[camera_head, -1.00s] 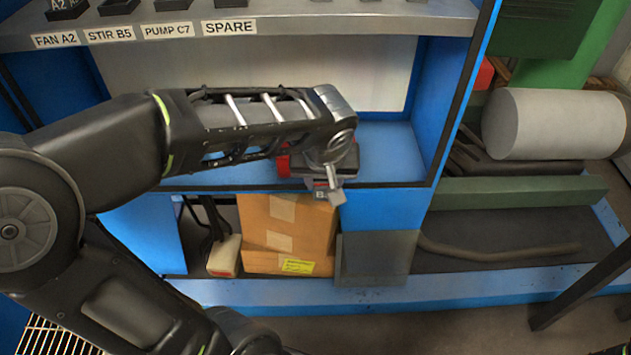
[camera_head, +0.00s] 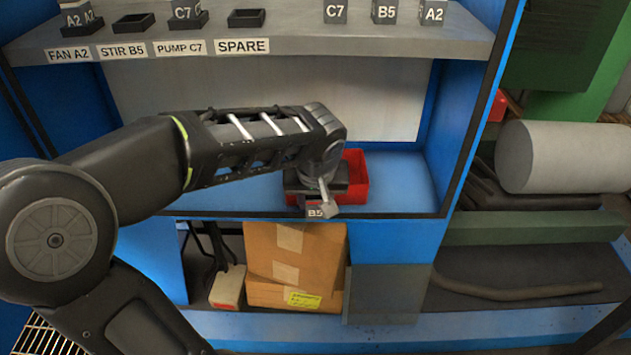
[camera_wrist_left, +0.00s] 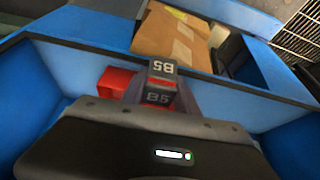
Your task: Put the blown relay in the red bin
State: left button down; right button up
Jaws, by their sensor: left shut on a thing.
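My left gripper (camera_head: 322,198) is shut on a dark grey relay marked B5 (camera_head: 315,212). In the left wrist view the relay (camera_wrist_left: 160,82) sits between the fingers, with its B5 labels showing. The red bin (camera_head: 358,176) stands on the blue lower shelf. My gripper and wrist cover much of the bin, and its right side shows past them. In the left wrist view the bin (camera_wrist_left: 113,82) shows left of the relay. My right gripper is out of view.
The upper shelf has the STIR B5 socket (camera_head: 134,22) and SPARE socket (camera_head: 246,18) empty. Relays sit at FAN A2 (camera_head: 78,18) and PUMP C7 (camera_head: 186,14). Loose C7, B5 (camera_head: 384,12) and A2 relays stand right. A cardboard box (camera_head: 293,262) is below.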

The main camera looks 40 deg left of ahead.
pick_arm(q)
jog(key=w+a, duration=0.2)
jog(key=w, duration=0.1)
jog(key=w+a+f+b, duration=0.1)
jog(key=w+a, duration=0.2)
jog(key=w, duration=0.1)
jog(key=w+a+f, duration=0.1)
jog(key=w+a, duration=0.2)
jog(key=shift+w+a+b, duration=0.2)
jog(key=shift+b, duration=0.1)
notch_tip(320, 180, down, 5)
jog(key=shift+r+b, duration=0.2)
jog(key=shift+b, duration=0.85)
jog(key=shift+w+a+f, duration=0.1)
jog(key=shift+f, duration=0.2)
jog(key=shift+r, duration=0.1)
